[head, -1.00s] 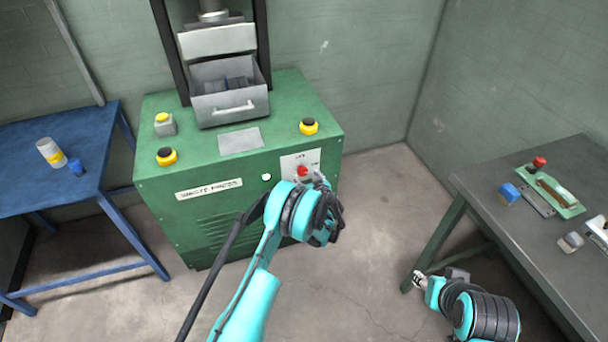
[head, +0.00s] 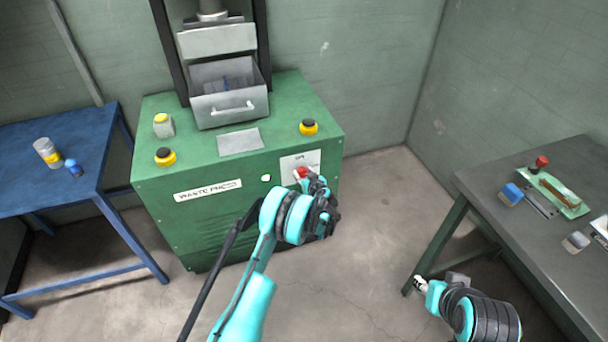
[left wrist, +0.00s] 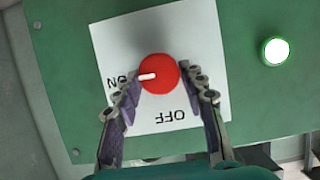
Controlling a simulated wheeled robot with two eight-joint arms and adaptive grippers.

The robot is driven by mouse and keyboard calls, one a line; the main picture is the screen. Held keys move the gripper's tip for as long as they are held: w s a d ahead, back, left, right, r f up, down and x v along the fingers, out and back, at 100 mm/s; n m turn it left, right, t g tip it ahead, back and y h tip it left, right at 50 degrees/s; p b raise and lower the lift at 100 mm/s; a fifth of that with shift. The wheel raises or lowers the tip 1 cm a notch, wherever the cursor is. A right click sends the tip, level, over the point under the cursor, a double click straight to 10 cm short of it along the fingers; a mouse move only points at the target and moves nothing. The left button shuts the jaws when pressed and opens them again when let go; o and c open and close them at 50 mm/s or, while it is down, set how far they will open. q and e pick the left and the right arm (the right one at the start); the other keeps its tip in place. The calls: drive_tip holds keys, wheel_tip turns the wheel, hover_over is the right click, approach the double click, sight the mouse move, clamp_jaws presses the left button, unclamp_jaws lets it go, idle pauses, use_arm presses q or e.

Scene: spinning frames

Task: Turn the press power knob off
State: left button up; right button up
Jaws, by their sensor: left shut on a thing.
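The red power knob (left wrist: 158,73) sits on a white plate (left wrist: 205,40) on the press front. Its white pointer mark points left in the left wrist view, at the ON lettering; OFF is at the plate's bottom there. My left gripper (left wrist: 160,88) has one finger on each side of the knob and is shut on it. In the head view the knob (head: 301,173) shows just beyond my left gripper (head: 318,184), which hides part of the plate. My right gripper (head: 420,283) is low at the right, apart from everything; its fingers are too small to judge.
The green press (head: 225,190) has a lit white lamp (head: 266,178) beside the knob plate, yellow-and-black buttons (head: 309,127) and a grey drawer (head: 232,105). A blue table (head: 60,205) stands left, a dark workbench (head: 500,190) right. Floor between press and workbench is clear.

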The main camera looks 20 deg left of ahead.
use_arm(q)
drive_tip(key=n+h, duration=0.1)
drive_tip(key=n+t, duration=0.1)
drive_tip(key=n, duration=0.1)
drive_tip(key=shift+s+a+h, duration=0.15)
drive_tip(key=shift+a+h, duration=0.1)
drive_tip(key=shift+h, duration=0.15)
drive_tip(key=shift+s+a+f+n+t+h, duration=0.1)
drive_tip(key=shift+n+t+h, duration=0.15)
drive_tip(key=shift+n+t, duration=0.25)
drive_tip(key=shift+f+n+t+h, duration=0.1)
drive_tip(key=shift+n+t+h, duration=0.2)
drive_tip(key=shift+n, duration=0.4)
drive_tip(key=n+t+h, duration=0.1)
drive_tip(key=n, duration=0.2)
drive_tip(key=shift+a+f+t, duration=0.1)
drive_tip(key=shift+f+t, duration=0.05)
drive_tip(key=shift+t, duration=0.25)
drive_tip(key=shift+s+f+n+t, duration=0.15)
drive_tip(key=shift+n+t, duration=0.55)
drive_tip(key=shift+n, duration=1.1)
